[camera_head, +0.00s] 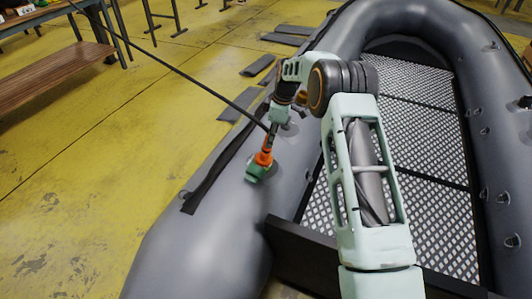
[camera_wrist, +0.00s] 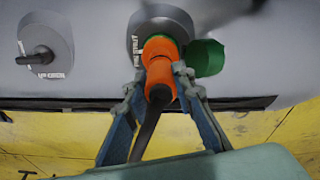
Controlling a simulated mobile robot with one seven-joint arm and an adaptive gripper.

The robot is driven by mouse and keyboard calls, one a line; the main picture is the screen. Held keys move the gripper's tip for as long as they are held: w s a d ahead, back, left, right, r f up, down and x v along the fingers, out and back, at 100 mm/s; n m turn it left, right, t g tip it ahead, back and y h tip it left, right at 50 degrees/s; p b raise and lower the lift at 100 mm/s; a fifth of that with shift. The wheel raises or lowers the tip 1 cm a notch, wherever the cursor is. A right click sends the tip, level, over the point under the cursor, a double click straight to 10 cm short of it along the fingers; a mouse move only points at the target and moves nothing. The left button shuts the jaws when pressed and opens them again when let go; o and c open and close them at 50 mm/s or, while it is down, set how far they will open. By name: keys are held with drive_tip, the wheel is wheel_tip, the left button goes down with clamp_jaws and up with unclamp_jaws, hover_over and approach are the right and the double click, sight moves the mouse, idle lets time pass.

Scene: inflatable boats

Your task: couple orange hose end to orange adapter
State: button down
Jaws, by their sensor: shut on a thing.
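My gripper (camera_wrist: 159,73) is shut on the orange hose end (camera_wrist: 159,86), with a finger on each side of it. The black hose (camera_wrist: 147,130) runs back from it between the fingers. Just beyond the fingertips is a wider orange part, the orange adapter (camera_wrist: 160,48), at a valve on the boat tube. Hose end and adapter look in line and touching; whether they are locked together I cannot tell. A green cap (camera_wrist: 207,58) sits beside the adapter. In the head view, my gripper (camera_head: 270,139) is above the orange parts and the green cap (camera_head: 256,173).
The grey inflatable boat (camera_head: 190,235) fills the middle and right. A second valve (camera_wrist: 45,48) is to the left in the wrist view. The hose (camera_head: 180,72) stretches to the upper left, past a wooden bench (camera_head: 50,78). Yellow floor is open at left.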

drive_tip(key=shift+a+f, duration=0.1)
drive_tip(key=shift+f, duration=0.5)
idle(0.3)
drive_tip(key=c, duration=1.6)
unclamp_jaws()
drive_tip(key=r, duration=0.4)
drive_tip(key=d+r, duration=0.1)
drive_tip(key=r, duration=0.3)
drive_tip(key=d+r, duration=0.1)
drive_tip(key=r, duration=0.2)
drive_tip(key=shift+s+d+r, duration=0.1)
drive_tip(key=shift+s+r, duration=0.3)
